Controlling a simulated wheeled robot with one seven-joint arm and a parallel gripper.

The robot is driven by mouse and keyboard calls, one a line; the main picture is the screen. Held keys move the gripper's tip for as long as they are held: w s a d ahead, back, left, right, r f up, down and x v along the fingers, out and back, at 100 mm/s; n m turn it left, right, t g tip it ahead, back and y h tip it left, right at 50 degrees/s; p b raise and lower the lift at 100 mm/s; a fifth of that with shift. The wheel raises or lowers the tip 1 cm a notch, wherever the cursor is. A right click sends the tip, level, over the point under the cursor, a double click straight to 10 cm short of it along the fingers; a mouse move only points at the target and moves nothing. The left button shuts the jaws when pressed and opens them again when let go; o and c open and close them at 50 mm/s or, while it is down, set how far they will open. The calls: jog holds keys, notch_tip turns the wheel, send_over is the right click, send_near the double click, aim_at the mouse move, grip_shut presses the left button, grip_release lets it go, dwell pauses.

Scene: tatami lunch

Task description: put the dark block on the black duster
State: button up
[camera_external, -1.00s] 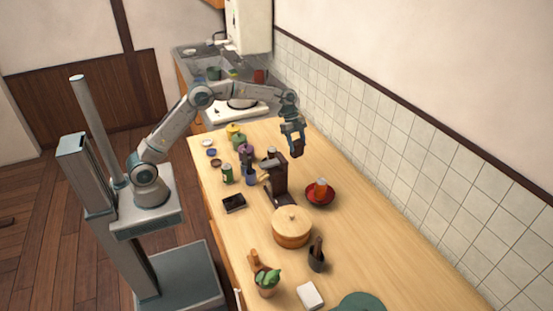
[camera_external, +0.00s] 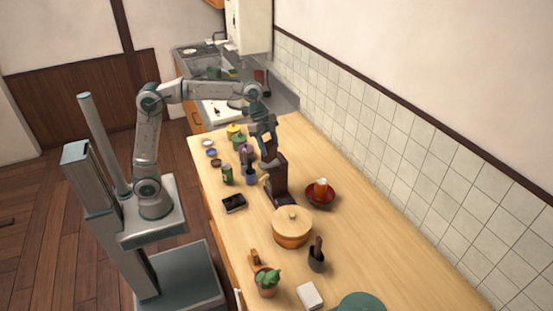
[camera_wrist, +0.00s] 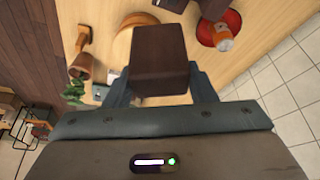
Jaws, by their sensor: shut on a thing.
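The dark block (camera_wrist: 160,58) is a plain dark brown box, held between my gripper's fingers in the wrist view. My gripper (camera_external: 266,143) is shut on it above the far part of the counter, close to a tall dark brown stand. In the external view the block is hard to tell apart from this stand. A small black, flat, box-like thing (camera_external: 234,204), which looks like the black duster, lies near the counter's left edge. It is apart from my gripper, nearer the camera and to the left. I cannot make it out in the wrist view.
The tall dark brown stand (camera_external: 279,182) rises beside the duster. Small jars and a green can (camera_external: 227,174) stand behind it. A red bowl (camera_external: 321,201) with an orange-and-white cup, a lidded wooden pot (camera_external: 292,231) and a potted plant (camera_external: 267,281) are nearby. Bare counter lies in front of the duster.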

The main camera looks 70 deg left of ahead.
jog(key=s+d+f+n+t+b, duration=0.1)
jog(key=s+f+n+b, duration=0.2)
jog(key=s, duration=0.9)
jog(key=s+f+n+t+b, duration=0.1)
jog(key=s+f+b, duration=0.3)
jog(key=s, duration=0.8)
send_over(234, 200)
notch_tip(234, 200, down, 11)
jog(key=shift+a+f+b, duration=0.1)
jog(key=shift+f+b, duration=0.4)
jog(key=shift+f, duration=1.45)
jog(key=shift+f, duration=0.15)
jog(key=shift+f+b, duration=0.15)
jog(key=shift+b, duration=0.15)
jog(key=o, duration=1)
